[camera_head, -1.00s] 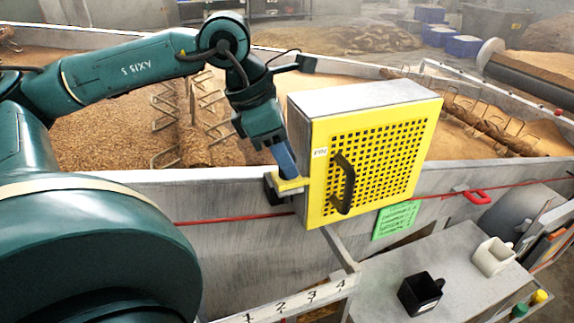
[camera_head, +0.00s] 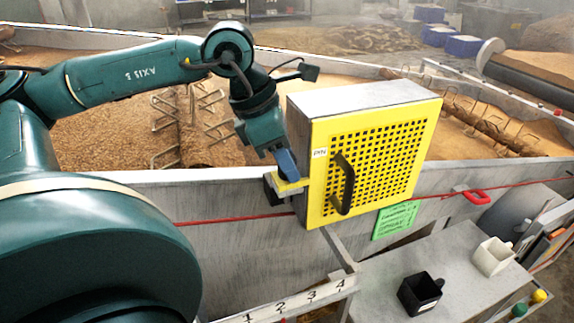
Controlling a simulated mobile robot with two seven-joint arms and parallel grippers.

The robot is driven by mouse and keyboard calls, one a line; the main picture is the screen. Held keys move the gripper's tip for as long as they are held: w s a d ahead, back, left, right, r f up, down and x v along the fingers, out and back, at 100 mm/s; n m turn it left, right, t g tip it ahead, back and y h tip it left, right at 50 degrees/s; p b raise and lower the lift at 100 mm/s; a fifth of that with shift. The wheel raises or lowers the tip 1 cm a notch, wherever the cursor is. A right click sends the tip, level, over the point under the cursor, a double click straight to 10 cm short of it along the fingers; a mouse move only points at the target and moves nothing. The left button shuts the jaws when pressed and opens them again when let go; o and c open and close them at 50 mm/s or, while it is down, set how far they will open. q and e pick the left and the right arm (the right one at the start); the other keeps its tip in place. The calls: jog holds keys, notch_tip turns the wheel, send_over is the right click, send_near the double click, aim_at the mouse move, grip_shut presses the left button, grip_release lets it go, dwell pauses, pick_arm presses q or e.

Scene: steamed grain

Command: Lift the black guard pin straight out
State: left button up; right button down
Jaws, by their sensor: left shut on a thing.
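The yellow perforated guard (camera_head: 375,165) with a black handle (camera_head: 344,185) is closed on the front of a grey metal box. A small white label reading PIN (camera_head: 320,153) is at its upper left. A yellow bracket (camera_head: 291,187) juts out from its left edge, with a dark block (camera_head: 271,190) beside it. My left gripper (camera_head: 288,174) points down onto this bracket with its blue fingers shut. The black guard pin is hidden by the fingers, which close at its place on the bracket. My right gripper is not in view.
The box stands on the grey wall of a grain bed (camera_head: 120,130). A red cord (camera_head: 235,218) runs along the wall. At lower right, a bench holds a black scoop (camera_head: 420,292) and a white scoop (camera_head: 492,256). A green sign (camera_head: 395,220) hangs below the guard.

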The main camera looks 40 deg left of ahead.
pick_arm(q)
jog(key=shift+r, duration=0.1)
notch_tip(320, 180, up, 28)
jog(key=shift+f, duration=0.1)
dwell(0.5)
dwell(1.3)
